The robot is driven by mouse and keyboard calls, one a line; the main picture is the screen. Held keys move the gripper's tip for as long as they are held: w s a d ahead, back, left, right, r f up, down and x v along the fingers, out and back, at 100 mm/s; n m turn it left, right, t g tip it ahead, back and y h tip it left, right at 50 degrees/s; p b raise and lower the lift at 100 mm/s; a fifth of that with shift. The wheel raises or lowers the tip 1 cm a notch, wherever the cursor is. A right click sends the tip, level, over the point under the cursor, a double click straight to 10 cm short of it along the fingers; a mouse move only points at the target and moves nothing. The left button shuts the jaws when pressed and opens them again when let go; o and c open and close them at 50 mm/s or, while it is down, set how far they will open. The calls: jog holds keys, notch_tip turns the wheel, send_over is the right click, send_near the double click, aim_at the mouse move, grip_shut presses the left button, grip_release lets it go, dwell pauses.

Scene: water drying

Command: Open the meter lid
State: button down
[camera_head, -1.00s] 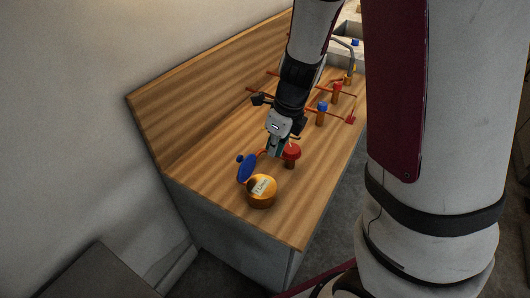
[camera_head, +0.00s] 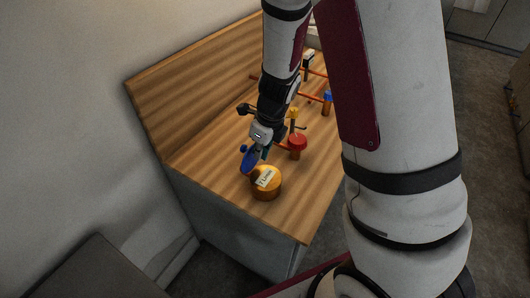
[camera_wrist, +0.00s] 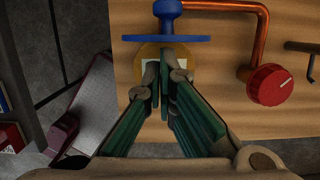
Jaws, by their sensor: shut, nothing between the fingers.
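The meter (camera_head: 266,187) is a round orange-brass body with a pale label on its face, standing near the front end of the wooden counter. Its blue lid (camera_head: 249,163) is raised off the face, standing steeply tilted at the meter's left rear. In the wrist view the lid (camera_wrist: 166,40) shows nearly edge-on, with part of the meter (camera_wrist: 142,68) below it. My gripper (camera_head: 257,152) is at the lid and partly hides it. Its fingers (camera_wrist: 166,62) are shut and empty, their tips in front of the meter face. I cannot tell whether they touch the lid.
A red round knob (camera_head: 297,142) on a copper pipe stands just right of the meter; the knob also shows in the wrist view (camera_wrist: 269,84). Blue and yellow fittings stand farther back. A wooden backboard (camera_head: 195,85) runs along the left. The counter's front corner is clear.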

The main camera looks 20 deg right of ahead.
jog(key=shift+w+a+r+p, duration=0.25)
jog(key=shift+w+a+p, duration=0.4)
jog(key=shift+w+p, duration=0.3)
jog(key=shift+s, duration=0.1)
